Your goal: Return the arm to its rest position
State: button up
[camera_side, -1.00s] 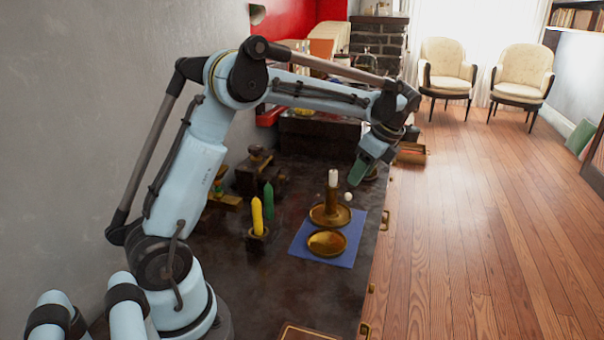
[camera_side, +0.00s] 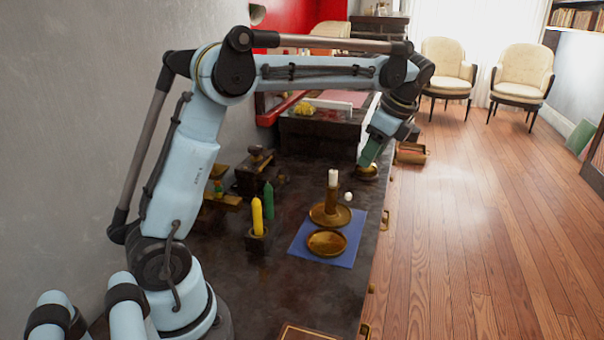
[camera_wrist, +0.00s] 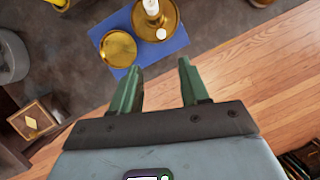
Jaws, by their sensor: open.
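My gripper (camera_side: 370,152) is raised over the far right part of the dark cabinet top. In the wrist view its two green fingers (camera_wrist: 160,80) stand apart with nothing between them. It is empty and clear of the objects below. A white candle (camera_side: 333,178) stands upright in a brass candlestick (camera_side: 330,215) on a blue cloth (camera_side: 302,245). A shallow brass dish (camera_side: 326,242) sits on the same cloth, nearer the side camera. The dish (camera_wrist: 118,48) and candlestick (camera_wrist: 168,18) also show in the wrist view.
Yellow (camera_side: 257,216) and green (camera_side: 269,200) candles stand left of the cloth. A dark wooden item (camera_side: 254,170) is behind them. A brass bowl (camera_side: 368,172) lies below my gripper. The cabinet's right edge drops to an open wooden floor (camera_side: 460,230).

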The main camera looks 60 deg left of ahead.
jog(key=s+d+f+n+t+h, duration=0.4)
jog(key=s+d+n+t, duration=0.4)
jog(key=s+d+n, duration=0.3)
jog(key=shift+s+d+f+n+t, duration=0.25)
jog(key=shift+s+f+n, duration=0.5)
jog(key=shift+s, duration=1.5)
jog(key=shift+a+r, duration=0.1)
jog(key=shift+r, duration=0.05)
